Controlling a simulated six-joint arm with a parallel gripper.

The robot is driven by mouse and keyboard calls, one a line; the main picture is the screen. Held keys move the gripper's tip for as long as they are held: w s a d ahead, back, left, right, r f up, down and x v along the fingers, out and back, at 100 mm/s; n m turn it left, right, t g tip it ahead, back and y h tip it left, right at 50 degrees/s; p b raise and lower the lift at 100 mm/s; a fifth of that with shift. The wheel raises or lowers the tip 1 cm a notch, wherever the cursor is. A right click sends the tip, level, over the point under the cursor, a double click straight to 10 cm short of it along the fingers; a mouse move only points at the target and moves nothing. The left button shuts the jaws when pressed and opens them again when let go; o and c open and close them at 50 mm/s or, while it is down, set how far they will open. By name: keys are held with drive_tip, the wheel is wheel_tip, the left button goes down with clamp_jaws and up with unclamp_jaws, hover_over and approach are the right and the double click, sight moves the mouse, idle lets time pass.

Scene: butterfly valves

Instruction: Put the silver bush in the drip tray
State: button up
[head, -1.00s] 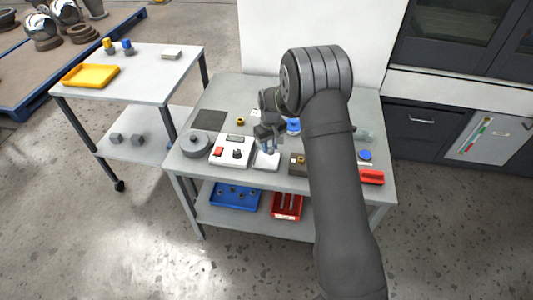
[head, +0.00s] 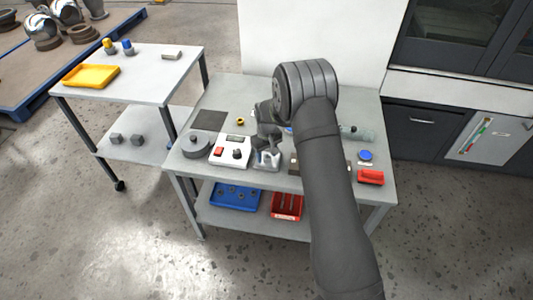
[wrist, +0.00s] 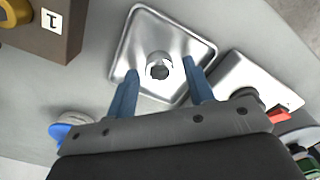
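The drip tray is a shallow square silver tray (wrist: 140,35); it also shows in the head view (head: 274,167) at the front middle of the bench. The silver bush (wrist: 159,64), a short ring with a dark bore, appears near the middle of the tray in the wrist view. My gripper (wrist: 160,68) is open, with one blue finger on each side of the bush and a visible gap to both. In the head view my gripper (head: 266,154) is low over the tray, and I cannot make out the bush there.
A white box (head: 231,151) with a red switch and dark knob stands just left of the tray. A grey round part (head: 195,145), red block (head: 370,177) and blue disc (head: 365,155) lie farther off.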

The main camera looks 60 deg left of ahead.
wheel_tip(320, 180, up, 12)
drive_tip(key=shift+r, duration=0.2)
idle(0.5)
drive_tip(key=shift+f, duration=0.1)
wheel_tip(320, 180, down, 12)
drive_tip(key=shift+r, duration=2.05)
drive_tip(key=shift+f, duration=0.1)
